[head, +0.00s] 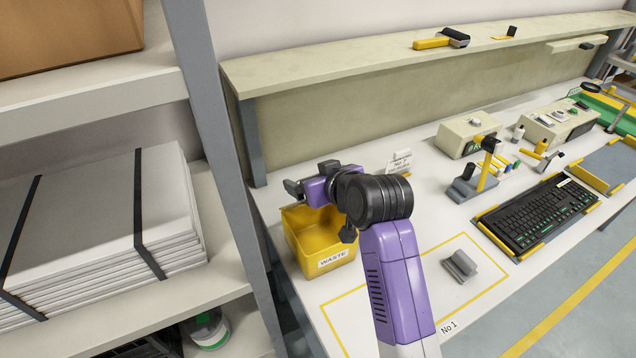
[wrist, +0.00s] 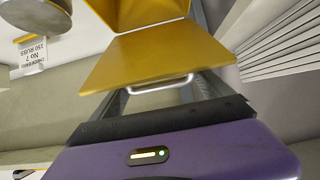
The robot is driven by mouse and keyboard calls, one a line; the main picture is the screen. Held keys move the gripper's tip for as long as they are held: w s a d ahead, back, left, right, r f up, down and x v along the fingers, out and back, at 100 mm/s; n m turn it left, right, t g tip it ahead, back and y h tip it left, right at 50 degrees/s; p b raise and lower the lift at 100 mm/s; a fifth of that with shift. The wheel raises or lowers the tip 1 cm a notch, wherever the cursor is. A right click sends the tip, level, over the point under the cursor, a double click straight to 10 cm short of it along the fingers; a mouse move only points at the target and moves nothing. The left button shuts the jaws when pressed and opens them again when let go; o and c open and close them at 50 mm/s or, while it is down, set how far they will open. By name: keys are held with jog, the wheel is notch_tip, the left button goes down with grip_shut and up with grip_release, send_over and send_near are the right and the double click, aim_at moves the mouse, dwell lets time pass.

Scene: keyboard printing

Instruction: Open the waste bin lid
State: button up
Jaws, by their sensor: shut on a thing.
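The yellow waste bin (head: 333,267), labelled WASTE, stands at the left end of the bench; its top is partly hidden by my arm. In the wrist view a flat yellow panel, the bin lid (wrist: 140,58), has a metal bar handle (wrist: 160,85) along its near edge. My gripper (head: 300,190) is above the bin's back left part, its dark fingers pointing left. How far the lid is tilted is hard to tell.
A grey shelf post (head: 222,140) rises close left of the bin, with stacked white sheets (head: 100,220) beyond it. A small sign (head: 400,165) stands right of my gripper. The keyboard (head: 540,215) lies to the right. A small grey block (head: 460,265) sits in the yellow outline.

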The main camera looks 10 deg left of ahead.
jog(key=w, duration=0.1)
jog(key=w+a+r, duration=0.1)
jog(key=shift+w+a, duration=0.1)
jog(key=shift+w, duration=0.25)
jog(key=shift+w+a+b, duration=0.45)
jog(key=shift+w+a, duration=0.25)
jog(key=shift+w, duration=0.3)
jog(key=shift+w+a+f, duration=0.25)
jog(key=shift+w, duration=0.1)
jog(key=shift+c, duration=0.5)
jog(key=shift+f, duration=0.1)
grip_shut()
jog(key=o, duration=1.9)
grip_release()
jog(key=shift+a+r, duration=0.2)
jog(key=shift+r, duration=0.05)
jog(key=shift+b+v, duration=0.7)
jog(key=shift+v, duration=3.2)
